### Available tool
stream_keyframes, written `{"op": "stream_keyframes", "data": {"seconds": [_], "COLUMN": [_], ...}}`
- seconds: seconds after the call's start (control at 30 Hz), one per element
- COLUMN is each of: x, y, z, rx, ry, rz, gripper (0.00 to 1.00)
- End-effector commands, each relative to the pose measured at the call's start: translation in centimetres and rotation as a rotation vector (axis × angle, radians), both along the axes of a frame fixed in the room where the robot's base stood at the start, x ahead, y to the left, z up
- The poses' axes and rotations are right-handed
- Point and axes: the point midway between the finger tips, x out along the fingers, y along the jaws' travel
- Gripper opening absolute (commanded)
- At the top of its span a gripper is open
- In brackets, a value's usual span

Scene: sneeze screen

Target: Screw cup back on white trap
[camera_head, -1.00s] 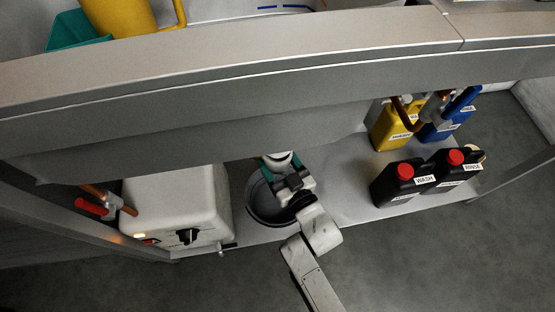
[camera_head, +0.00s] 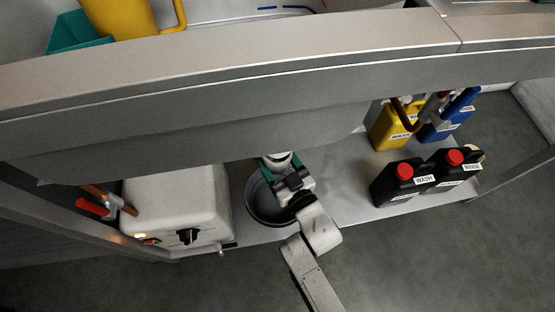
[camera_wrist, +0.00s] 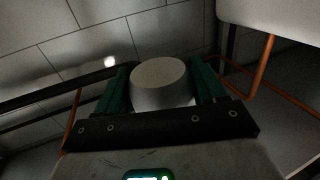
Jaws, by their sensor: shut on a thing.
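My gripper (camera_head: 284,168) reaches in under the metal counter, above a dark round basin, in the head view. In the wrist view its two green fingers (camera_wrist: 160,90) are shut on a pale round cup (camera_wrist: 161,74), one finger on each side. In the head view a white piece (camera_head: 276,156), part of the trap or cup, shows just past the gripper under the counter edge. I cannot tell which it is, nor whether the cup touches the trap. The threads and the rest of the trap are hidden.
The basin (camera_head: 256,207) stands on the lower shelf (camera_head: 345,195). A white box with a black knob (camera_head: 165,205) is to its left. Black WASH (camera_head: 398,187) and RINSE jugs, with yellow and blue jugs behind, stand right. The counter (camera_head: 250,90) hangs low overhead. Copper pipes (camera_wrist: 262,65) run nearby.

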Motion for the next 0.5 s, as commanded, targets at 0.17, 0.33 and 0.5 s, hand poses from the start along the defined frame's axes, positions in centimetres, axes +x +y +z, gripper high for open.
{"op": "stream_keyframes", "data": {"seconds": [0.17,0.33,0.5], "x": [0.01,0.01,0.01], "y": [0.01,0.01,0.01], "z": [0.41,0.72,1.02], "rx": [0.001,0.001,0.001], "ry": [-0.001,-0.001,-0.001], "rz": [0.000,0.000,0.000], "gripper": [0.39,0.39,0.39]}}
